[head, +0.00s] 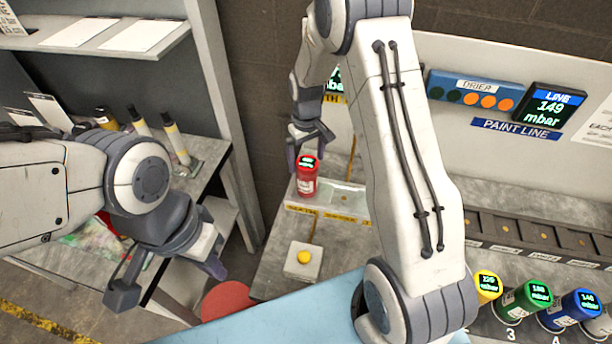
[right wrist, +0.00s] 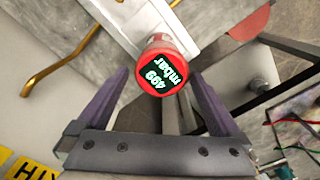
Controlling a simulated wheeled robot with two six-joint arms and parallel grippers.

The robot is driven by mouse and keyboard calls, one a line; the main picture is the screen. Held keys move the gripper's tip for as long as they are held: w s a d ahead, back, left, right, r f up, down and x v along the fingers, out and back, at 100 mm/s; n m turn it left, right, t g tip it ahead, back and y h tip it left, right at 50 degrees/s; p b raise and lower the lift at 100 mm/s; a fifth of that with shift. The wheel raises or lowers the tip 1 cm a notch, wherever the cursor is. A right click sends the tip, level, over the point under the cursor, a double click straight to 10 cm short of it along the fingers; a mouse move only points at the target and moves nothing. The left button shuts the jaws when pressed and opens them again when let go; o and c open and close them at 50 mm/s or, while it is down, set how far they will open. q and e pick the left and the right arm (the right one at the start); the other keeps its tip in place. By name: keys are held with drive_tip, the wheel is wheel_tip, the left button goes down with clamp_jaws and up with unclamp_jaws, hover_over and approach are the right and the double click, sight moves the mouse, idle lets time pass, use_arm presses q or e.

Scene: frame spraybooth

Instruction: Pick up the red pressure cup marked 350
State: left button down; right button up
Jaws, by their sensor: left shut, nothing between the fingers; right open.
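A red cup (head: 307,180) stands upright at the edge of a pale tray on the bench in the head view. Its lid display is too small to read there. In the right wrist view the red cup (right wrist: 165,62) shows a rotated display that appears to read 499 mbar, not 350. My right gripper (head: 310,150) is open just above the cup. In the right wrist view its fingers (right wrist: 158,82) lie on either side of the cup's top, with gaps visible. My left gripper (head: 168,280) is shut and empty at the left, away from the cup.
Yellow (head: 487,286), green (head: 527,298) and blue (head: 570,308) cups stand in a rack at right. A box with a yellow button (head: 303,257) is in front of the tray (head: 340,199). A shelf post (head: 222,110) rises left of the bench.

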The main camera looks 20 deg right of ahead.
wheel_tip(320, 180, down, 2)
drive_tip(key=shift+s+f+p, duration=0.15)
drive_tip(key=shift+f+p, duration=0.35)
drive_tip(key=shift+p, duration=0.15)
wheel_tip(320, 180, down, 3)
drive_tip(key=shift+s+f+p, duration=0.15)
drive_tip(key=shift+f+p, duration=0.05)
drive_tip(key=shift+p, duration=0.75)
drive_tip(key=shift+f, duration=0.6)
drive_tip(key=shift+r, duration=0.1)
clamp_jaws()
